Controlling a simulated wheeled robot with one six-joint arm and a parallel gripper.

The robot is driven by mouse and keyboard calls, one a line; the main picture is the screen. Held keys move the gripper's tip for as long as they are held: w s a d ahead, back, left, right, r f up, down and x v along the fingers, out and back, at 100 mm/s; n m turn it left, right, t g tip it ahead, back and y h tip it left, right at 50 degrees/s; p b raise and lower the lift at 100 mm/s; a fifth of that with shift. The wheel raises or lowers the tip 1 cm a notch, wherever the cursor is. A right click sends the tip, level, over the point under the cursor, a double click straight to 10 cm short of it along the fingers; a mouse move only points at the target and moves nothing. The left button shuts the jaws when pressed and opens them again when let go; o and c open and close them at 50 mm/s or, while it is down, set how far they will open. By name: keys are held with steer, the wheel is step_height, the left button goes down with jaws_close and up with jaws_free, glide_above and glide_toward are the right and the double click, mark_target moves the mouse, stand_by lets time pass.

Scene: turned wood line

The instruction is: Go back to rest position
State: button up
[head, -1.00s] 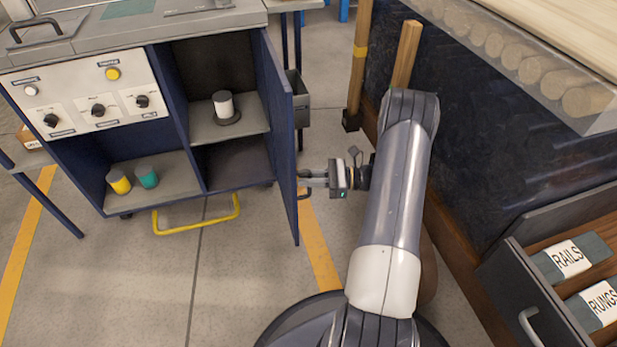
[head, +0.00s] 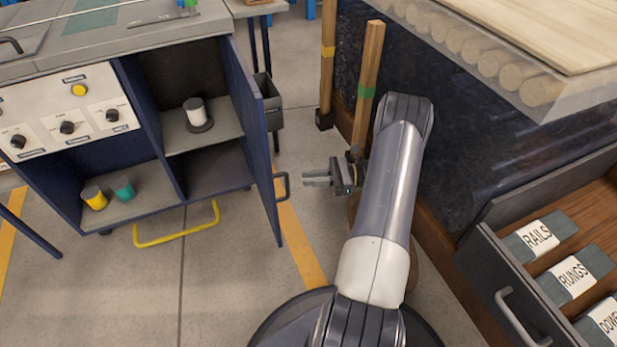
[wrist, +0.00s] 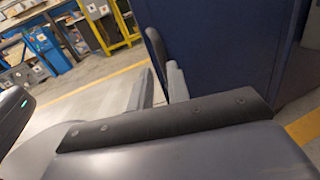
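My gripper (head: 313,178) is to the right of the open blue cabinet door (head: 263,130) in the head view. Its two fingers point left, with a gap between them and nothing held. The dark door handle (head: 282,186) is just left of the fingertips, and a small space shows between them. In the wrist view the fingers (wrist: 158,85) are apart, and the dark handle (wrist: 156,50) stands beyond them in front of the blue door panel (wrist: 222,50).
The cabinet holds a white spool (head: 196,112), a yellow cup (head: 94,198) and a teal cup (head: 123,189). Wooden posts (head: 370,75) and a dark bench side (head: 480,110) are close right of my arm. An open drawer (head: 500,275) juts out at right.

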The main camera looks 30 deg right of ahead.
steer(key=shift+a, duration=0.15)
steer(key=b, duration=0.2)
glide_above(287, 194)
steer(key=shift+w, duration=0.3)
steer(key=shift+a, duration=0.15)
